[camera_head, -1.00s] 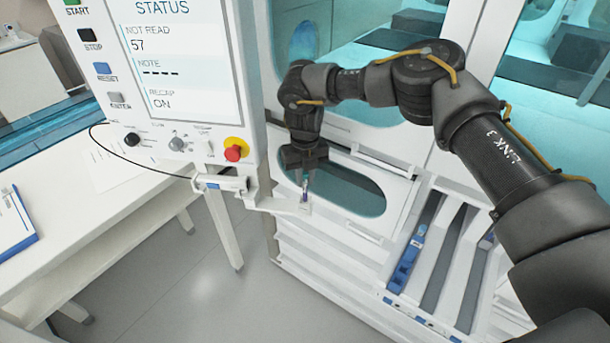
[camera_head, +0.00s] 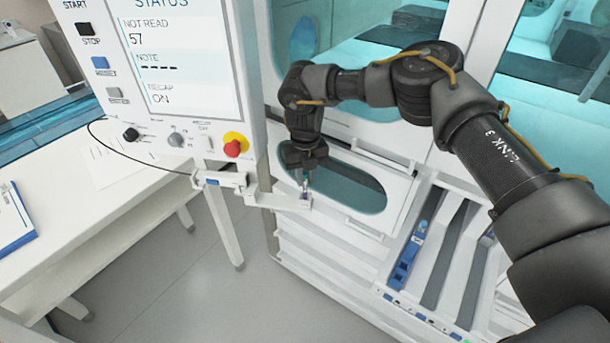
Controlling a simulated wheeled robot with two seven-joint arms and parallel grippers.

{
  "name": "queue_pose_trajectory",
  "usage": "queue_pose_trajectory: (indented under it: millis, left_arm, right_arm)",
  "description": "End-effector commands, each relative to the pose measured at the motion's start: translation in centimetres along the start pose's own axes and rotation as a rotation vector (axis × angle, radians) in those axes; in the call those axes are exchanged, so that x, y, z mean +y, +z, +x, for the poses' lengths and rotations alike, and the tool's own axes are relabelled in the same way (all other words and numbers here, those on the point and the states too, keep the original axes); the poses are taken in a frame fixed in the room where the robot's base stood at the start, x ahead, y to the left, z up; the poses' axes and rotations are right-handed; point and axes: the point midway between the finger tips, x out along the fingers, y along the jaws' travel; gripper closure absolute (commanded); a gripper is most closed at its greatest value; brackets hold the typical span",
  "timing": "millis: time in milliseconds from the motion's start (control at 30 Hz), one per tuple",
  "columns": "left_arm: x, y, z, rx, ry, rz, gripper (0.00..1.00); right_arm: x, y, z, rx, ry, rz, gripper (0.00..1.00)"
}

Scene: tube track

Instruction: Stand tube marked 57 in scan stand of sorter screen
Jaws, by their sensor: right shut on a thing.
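The sorter screen (camera_head: 185,60) stands at the upper left and reads "NOT READ 57". A small white scan stand (camera_head: 278,200) juts out from an arm at its lower right corner. My right gripper (camera_head: 304,178) points down above the end of this stand, shut on a small tube (camera_head: 304,188). The tube is upright, with a dark purple part at its lower end, at the stand's tip. I cannot tell whether it rests in the stand, and its number is too small to read. My left gripper is not in view.
A red stop knob (camera_head: 233,147) and black cable sit close left of the stand. White machine panels with an oval window (camera_head: 345,185) stand right behind the gripper. Track lanes (camera_head: 440,260), one with a blue carrier (camera_head: 405,262), lie at the lower right. A white table (camera_head: 70,225) is left.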

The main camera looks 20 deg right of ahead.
Motion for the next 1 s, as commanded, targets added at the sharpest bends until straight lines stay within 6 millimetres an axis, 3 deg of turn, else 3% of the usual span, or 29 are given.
queue_pose_trajectory:
  millis: [133, 167, 333, 1000]
  left_arm:
    - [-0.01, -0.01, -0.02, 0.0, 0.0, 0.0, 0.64]
    - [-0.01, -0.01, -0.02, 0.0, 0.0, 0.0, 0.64]
    - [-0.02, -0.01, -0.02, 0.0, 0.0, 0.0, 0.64]
    - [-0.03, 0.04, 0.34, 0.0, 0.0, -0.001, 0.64]
  right_arm:
    - [-0.02, 0.01, -0.03, 0.0, 0.0, 0.0, 0.95]
    - [-0.02, 0.01, -0.03, 0.0, 0.0, 0.001, 0.8]
    - [-0.02, 0.01, -0.03, 0.0, 0.0, 0.001, 0.58]
    - [-0.01, 0.09, -0.58, -0.003, 0.0, 0.0, 0.57]
